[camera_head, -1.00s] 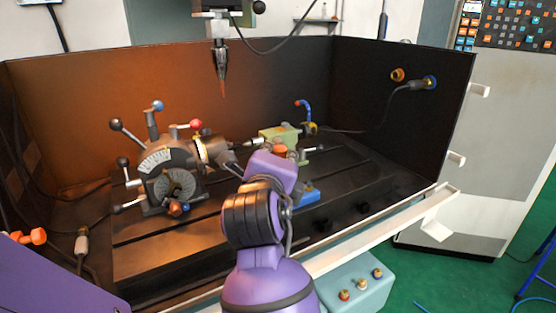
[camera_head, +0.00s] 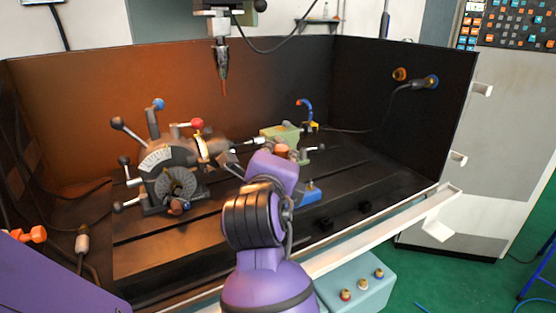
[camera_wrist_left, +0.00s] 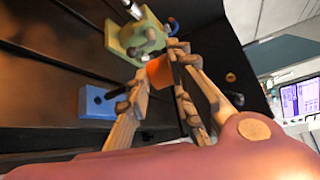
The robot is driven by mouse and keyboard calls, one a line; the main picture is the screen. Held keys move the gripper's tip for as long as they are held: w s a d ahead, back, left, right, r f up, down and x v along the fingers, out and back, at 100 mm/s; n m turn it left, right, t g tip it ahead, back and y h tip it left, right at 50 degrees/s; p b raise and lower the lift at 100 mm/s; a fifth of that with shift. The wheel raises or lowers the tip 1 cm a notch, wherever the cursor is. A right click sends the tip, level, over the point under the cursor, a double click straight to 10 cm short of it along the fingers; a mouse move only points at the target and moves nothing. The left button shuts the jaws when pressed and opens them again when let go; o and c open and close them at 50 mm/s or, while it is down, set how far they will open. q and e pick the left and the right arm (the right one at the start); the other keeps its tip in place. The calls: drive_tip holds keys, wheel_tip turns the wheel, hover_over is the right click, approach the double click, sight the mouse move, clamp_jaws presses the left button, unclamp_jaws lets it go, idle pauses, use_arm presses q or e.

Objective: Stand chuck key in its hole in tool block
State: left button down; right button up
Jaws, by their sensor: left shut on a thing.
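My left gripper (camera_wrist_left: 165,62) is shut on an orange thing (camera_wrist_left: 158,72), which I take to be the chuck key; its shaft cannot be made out. In the head view the orange part (camera_head: 282,149) shows just past my purple left wrist, which hides most of the gripper. The tool block looks like the small blue block (camera_head: 309,194), low on the machine bed to the right of my wrist. In the left wrist view the blue block (camera_wrist_left: 93,102) lies left of the fingers, apart from the orange thing. My right gripper is not in view.
The indexing chuck (camera_head: 170,170) with several ball-ended levers stands left of my arm. A green tailstock (camera_head: 279,133) stands just behind the gripper, and shows in the left wrist view (camera_wrist_left: 128,38). A spindle (camera_head: 222,72) hangs above. The front right bed (camera_head: 375,185) is mostly clear.

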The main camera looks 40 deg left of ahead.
use_arm(q)
drive_tip(key=shift+f+b, duration=0.5)
drive_tip(key=shift+f, duration=0.15)
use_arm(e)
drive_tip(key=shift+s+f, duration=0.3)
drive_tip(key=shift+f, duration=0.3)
use_arm(q)
drive_tip(key=shift+f+b, duration=0.95)
drive_tip(key=shift+f, duration=0.3)
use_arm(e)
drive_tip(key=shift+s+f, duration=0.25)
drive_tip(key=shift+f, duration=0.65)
use_arm(q)
drive_tip(key=c, duration=1.5)
unclamp_jaws()
drive_tip(key=shift+o, duration=0.2)
